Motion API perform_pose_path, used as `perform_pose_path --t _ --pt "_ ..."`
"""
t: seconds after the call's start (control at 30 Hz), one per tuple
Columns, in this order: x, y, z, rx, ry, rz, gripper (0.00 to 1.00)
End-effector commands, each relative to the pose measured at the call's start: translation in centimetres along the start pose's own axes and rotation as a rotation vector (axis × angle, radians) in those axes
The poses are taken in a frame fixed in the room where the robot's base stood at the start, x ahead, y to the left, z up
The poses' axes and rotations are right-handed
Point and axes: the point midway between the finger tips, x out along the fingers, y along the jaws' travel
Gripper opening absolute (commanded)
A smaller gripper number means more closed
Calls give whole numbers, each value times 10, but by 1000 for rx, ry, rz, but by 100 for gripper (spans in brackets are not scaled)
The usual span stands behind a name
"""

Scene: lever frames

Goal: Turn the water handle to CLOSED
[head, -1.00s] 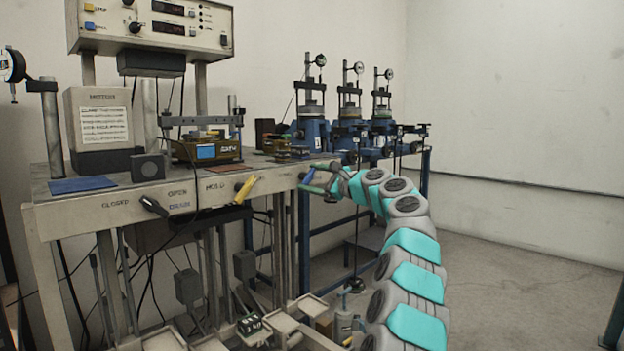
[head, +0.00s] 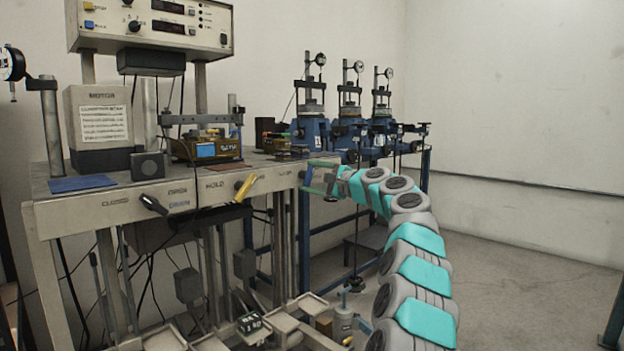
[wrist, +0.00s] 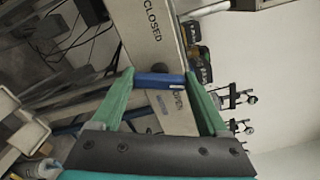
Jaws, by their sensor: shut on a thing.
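The blue water handle (wrist: 160,80) shows in the wrist view on the pale front panel. It spans the gap between the green fingers of my gripper (wrist: 162,83), which is shut on it. The word CLOSED (wrist: 154,22) stands above it in that view and the word OPEN (wrist: 179,101) below it to the right. In the head view my gripper (head: 318,178) is at the right end of the bench front. The handle is mostly hidden there behind the fingers, so its exact angle is hard to tell.
A black handle (head: 153,205) and a yellow handle (head: 245,188) sit on the same bench front (head: 95,211), left of my gripper. Blue test stands (head: 312,132) stand behind it. The floor (head: 520,290) at the right is clear.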

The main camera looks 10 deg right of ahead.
Motion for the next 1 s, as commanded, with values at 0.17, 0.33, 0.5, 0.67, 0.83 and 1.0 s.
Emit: perform_pose_path --t 0.17,0.33,0.5,0.67,0.83,1.0 --pt "0 4 -1 -170 0 2 22" --pt "1 5 -1 -331 -1 3 22" --pt "1 6 -2 -493 -1 5 22" --pt "1 7 -2 -644 -2 7 22" --pt "1 6 -2 -805 -1 4 22" --pt "1 6 -4 -946 0 6 22"
